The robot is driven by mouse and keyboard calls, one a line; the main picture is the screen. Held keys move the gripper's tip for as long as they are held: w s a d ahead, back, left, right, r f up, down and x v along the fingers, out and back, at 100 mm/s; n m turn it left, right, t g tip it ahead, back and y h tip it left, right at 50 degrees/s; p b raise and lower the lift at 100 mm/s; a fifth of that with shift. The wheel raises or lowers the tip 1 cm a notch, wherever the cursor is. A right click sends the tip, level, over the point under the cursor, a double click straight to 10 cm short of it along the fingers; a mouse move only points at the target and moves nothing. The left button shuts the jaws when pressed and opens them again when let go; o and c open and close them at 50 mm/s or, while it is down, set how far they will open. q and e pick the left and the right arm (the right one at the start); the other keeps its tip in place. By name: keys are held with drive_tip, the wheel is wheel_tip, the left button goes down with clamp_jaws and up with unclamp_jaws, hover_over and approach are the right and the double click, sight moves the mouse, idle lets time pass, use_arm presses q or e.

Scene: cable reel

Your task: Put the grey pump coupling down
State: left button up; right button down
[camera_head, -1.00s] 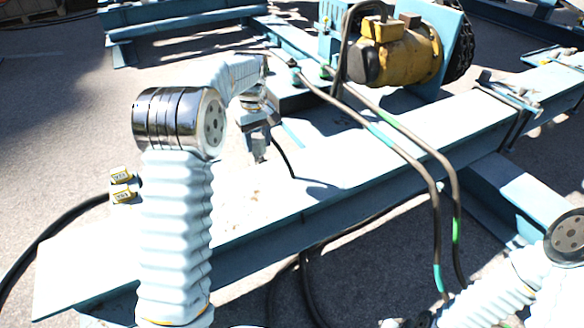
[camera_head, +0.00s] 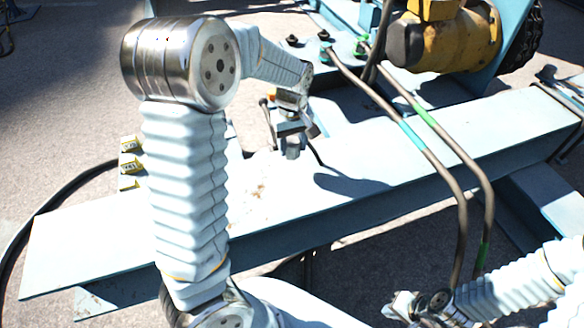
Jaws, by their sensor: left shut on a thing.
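My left gripper (camera_head: 292,148) is shut on a small grey piece, which I take for the grey pump coupling; the jaws hide most of it and its outline is hard to make out. The jaws point down over the far side of the pale blue beam (camera_head: 405,170). A thin dark line runs down beside the jaws. I cannot tell whether the held piece touches the surface below. My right gripper (camera_head: 395,305) is low at the bottom edge, in front of the beam and away from the coupling; its jaws are too small to judge.
A yellow motor (camera_head: 455,40) stands at the back right. Two dark hoses (camera_head: 445,165) with green and blue bands arch across the beam to the right of my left gripper. Yellow-labelled blocks (camera_head: 130,160) sit at the left. The beam's middle top is bare.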

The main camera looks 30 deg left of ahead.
use_arm(q)
drive_tip(key=s+f, duration=0.1)
drive_tip(key=s+d+f, duration=0.1)
drive_tip(key=f, duration=0.1)
drive_tip(key=shift+s, duration=0.1)
drive_tip(key=shift+s+d+f, duration=0.1)
drive_tip(key=shift+s+f, duration=0.05)
drive_tip(key=shift+f, duration=0.75)
drive_tip(key=shift+s+f, duration=0.1)
drive_tip(key=shift+f, duration=0.8)
drive_tip(key=o, duration=1.2)
drive_tip(key=shift+f, duration=0.1)
drive_tip(key=shift+o, duration=0.2)
